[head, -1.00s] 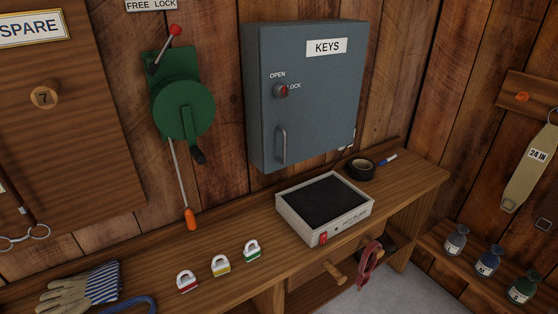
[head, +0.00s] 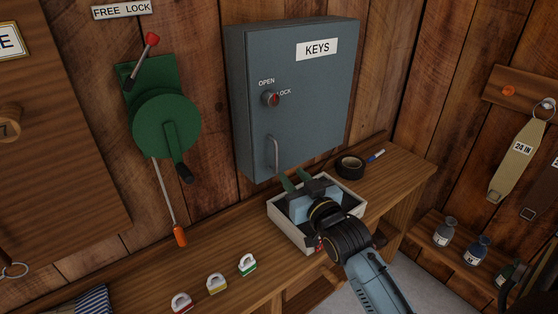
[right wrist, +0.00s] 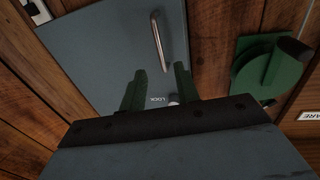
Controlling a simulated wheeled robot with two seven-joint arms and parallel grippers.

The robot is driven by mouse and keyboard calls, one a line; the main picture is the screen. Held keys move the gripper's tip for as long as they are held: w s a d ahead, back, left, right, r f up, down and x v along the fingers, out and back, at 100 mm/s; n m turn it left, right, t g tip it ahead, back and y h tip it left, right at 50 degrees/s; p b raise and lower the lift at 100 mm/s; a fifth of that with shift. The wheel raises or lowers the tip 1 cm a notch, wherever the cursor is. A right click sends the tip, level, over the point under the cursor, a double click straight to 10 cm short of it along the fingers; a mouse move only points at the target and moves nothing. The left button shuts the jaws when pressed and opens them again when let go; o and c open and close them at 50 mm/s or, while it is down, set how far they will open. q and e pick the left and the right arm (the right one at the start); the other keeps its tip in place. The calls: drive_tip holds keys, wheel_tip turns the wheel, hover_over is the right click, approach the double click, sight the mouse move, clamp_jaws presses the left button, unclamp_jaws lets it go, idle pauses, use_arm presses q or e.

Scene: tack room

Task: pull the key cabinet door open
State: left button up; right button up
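The key cabinet (head: 315,115) is a grey-blue wall box labelled KEYS, its door closed. A round knob (head: 271,99) sits between the words OPEN and LOCK, its red mark on the right side, towards LOCK. A metal bar handle (head: 273,154) stands upright at the door's lower left. My right gripper (head: 295,181) is open and empty, below and a little right of the handle, above the tray. In the right wrist view its two green fingers (right wrist: 159,88) are apart; the handle (right wrist: 160,42) shows beyond them, untouched. My left gripper is not in view.
A white-rimmed tray (head: 285,225) is on the bench (head: 230,265) under my right gripper. A tape roll (head: 349,167) and a marker (head: 376,156) lie to its right. Several coloured padlocks lie to its left. A green crank winch (head: 166,125) is on the wall left of the cabinet.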

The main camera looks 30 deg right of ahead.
sight(277, 158)
drive_tip(key=w, duration=0.5)
drive_tip(key=w+d, duration=0.1)
drive_tip(key=w, duration=0.2)
drive_tip(key=shift+w, duration=0.1)
clamp_jaws()
